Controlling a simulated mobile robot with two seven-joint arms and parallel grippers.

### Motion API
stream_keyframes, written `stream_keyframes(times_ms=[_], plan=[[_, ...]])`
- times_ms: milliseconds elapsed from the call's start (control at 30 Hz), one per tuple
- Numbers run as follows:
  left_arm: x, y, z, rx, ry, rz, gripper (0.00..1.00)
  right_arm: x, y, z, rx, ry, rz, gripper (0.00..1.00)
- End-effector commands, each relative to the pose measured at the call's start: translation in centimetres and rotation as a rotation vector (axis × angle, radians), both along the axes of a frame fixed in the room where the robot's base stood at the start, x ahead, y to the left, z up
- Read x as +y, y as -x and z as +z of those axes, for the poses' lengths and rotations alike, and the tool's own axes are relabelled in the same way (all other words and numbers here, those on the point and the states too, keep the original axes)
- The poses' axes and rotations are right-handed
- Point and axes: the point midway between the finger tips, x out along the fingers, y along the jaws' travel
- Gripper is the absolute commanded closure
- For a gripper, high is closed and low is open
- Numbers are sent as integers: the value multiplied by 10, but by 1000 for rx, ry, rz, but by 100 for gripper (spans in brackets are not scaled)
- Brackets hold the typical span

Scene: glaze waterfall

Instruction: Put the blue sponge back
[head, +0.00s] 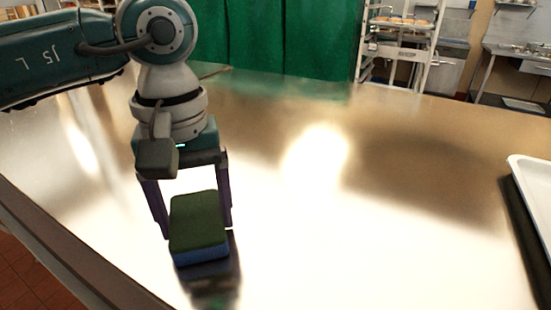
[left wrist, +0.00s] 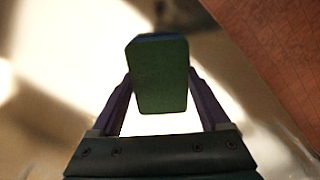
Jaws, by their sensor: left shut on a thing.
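The blue sponge (head: 199,228) has a dark green top layer and a blue lower layer. It is between the fingers of my left gripper (head: 197,228), which is shut on it, above or at the shiny metal table near its left front edge. I cannot tell for sure whether it touches the table; a dark reflection shows below it. In the left wrist view the sponge (left wrist: 159,76) shows its green face, with a thin blue strip at the top, held between the fingers of the left gripper (left wrist: 158,85). My right gripper is not in view.
The metal table (head: 380,230) is mostly bare in the middle. A white tray (head: 532,190) with a dark side lies at the right edge. Behind are a green curtain (head: 270,35), a rack with trays (head: 398,40) and a steel counter (head: 515,55). Reddish floor tiles show at the lower left.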

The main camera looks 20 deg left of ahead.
Motion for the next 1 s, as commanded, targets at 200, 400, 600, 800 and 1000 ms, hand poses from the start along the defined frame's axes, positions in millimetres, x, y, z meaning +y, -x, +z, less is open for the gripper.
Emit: stream_keyframes(times_ms=[200,400,600,800,1000], plan=[[0,0,0,-1,1,0,65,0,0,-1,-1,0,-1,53],[0,0,-3,-1,0,0,14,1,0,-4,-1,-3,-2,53],[0,0,-2,-1,1,0,0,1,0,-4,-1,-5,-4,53],[0,0,0,-1,1,0,0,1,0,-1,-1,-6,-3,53],[0,-2,23,-8,1,-2,0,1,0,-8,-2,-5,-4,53]])
